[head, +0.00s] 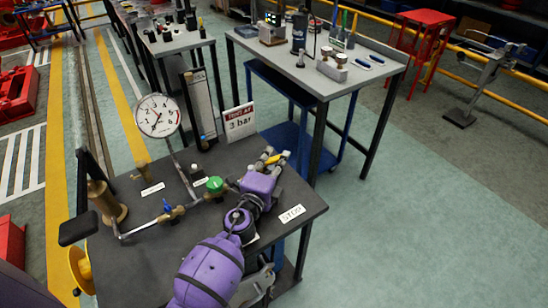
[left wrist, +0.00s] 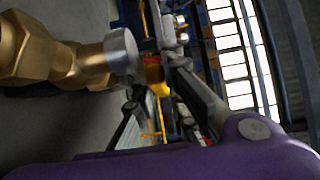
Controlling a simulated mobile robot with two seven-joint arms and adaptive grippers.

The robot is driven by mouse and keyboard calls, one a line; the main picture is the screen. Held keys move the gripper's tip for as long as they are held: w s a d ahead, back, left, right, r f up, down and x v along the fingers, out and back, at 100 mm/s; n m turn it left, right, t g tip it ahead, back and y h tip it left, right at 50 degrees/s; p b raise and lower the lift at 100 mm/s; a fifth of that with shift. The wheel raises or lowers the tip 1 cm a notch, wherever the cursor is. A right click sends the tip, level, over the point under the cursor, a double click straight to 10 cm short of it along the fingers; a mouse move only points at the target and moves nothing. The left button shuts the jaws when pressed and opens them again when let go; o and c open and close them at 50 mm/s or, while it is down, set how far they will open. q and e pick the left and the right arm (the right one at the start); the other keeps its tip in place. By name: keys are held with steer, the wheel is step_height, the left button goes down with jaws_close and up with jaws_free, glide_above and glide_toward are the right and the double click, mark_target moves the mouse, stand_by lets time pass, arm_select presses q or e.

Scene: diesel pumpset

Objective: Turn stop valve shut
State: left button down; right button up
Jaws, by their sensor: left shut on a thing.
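The stop valve is at the right side of the dark bench, mostly hidden by my purple left arm; a white STOP label (head: 292,214) lies near it. In the left wrist view a brass valve body (left wrist: 70,62) with a silver end (left wrist: 122,52) reaches in from the left. My left gripper (head: 271,157) is shut on a yellow handle (left wrist: 156,76), which shows between the grey fingers in the left wrist view. The handle's exact angle is hard to tell. My right gripper is not in view.
A pressure gauge (head: 158,116), a "3 bar" sign (head: 239,122), a green-knobbed valve (head: 214,184) and a blue-handled valve (head: 168,208) stand on the bench. A grey table (head: 380,72) stands behind.

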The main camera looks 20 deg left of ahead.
arm_select(q)
steer(key=c, duration=1.8)
jaws_free()
steer(key=shift+o, duration=0.2)
steer(key=s, duration=1.2)
steer(key=shift+a, duration=0.25)
